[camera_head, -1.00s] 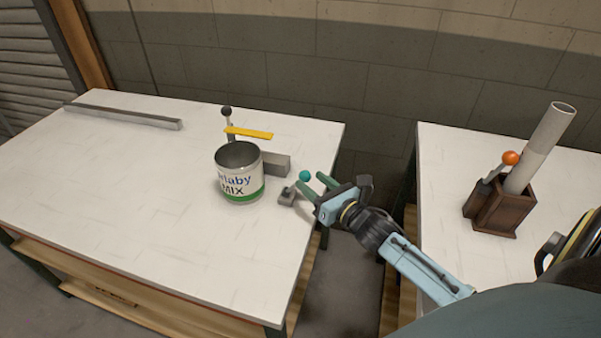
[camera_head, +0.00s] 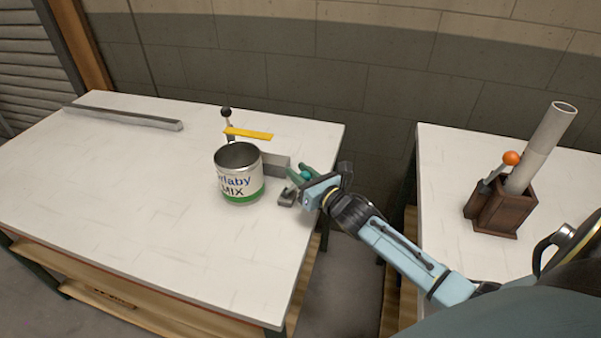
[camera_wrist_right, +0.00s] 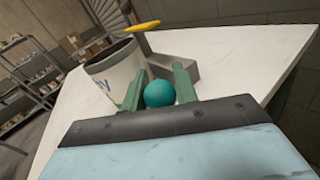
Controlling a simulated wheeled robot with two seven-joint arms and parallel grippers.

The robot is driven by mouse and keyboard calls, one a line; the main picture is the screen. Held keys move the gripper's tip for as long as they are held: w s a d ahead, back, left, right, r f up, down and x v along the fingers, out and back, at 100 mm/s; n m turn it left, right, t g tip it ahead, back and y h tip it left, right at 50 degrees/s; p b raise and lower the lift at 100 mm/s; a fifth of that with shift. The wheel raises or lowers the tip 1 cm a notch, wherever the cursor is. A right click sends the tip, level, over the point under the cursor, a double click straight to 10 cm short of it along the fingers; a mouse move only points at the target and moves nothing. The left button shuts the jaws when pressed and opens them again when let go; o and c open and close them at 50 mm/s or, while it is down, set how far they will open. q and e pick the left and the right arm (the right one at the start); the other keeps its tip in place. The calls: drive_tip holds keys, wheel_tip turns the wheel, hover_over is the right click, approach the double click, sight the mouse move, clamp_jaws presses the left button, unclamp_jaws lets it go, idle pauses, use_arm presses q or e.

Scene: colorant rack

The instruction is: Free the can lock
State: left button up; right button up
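The can (camera_head: 239,187), white with a green band and "MIX" lettering, stands upright and open-topped near the right end of the left table. A grey block (camera_head: 275,164) and a yellow bar (camera_head: 248,133) are at its back and right. A teal ball knob (camera_head: 305,175) is above a small grey base (camera_head: 287,198) right of the can. My right gripper (camera_head: 297,174) is at the knob. In the wrist view the teal knob (camera_wrist_right: 159,93) is between its two green fingers, which stand apart; firm contact cannot be told. My left gripper is not in view.
A black-knobbed lever (camera_head: 226,112) stands behind the can. A long grey bar (camera_head: 124,116) lies at the back left of the table. A second table on the right holds a brown box (camera_head: 500,211) with a grey tube and orange-knobbed lever. The left table's middle is clear.

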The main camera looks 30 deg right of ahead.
clamp_jaws()
drive_tip(key=shift+w+a+r+p, duration=0.1)
drive_tip(key=shift+r+p, duration=0.05)
drive_tip(key=shift+p, duration=0.35)
use_arm(q)
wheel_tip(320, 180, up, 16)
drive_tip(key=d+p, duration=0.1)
drive_tip(key=p, duration=1.3)
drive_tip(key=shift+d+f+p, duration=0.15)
drive_tip(key=shift+p, duration=0.2)
use_arm(e)
drive_tip(key=w+a+n+g, duration=0.1)
drive_tip(key=g, duration=0.1)
drive_tip(key=w+a+n+g+h, duration=0.1)
drive_tip(key=g, duration=0.1)
drive_tip(key=w+n+g, duration=0.1)
drive_tip(key=shift+w+a+r+g+h, duration=0.2)
drive_tip(key=shift+a+r+g+h, duration=0.05)
drive_tip(key=shift+a+g+h, duration=0.15)
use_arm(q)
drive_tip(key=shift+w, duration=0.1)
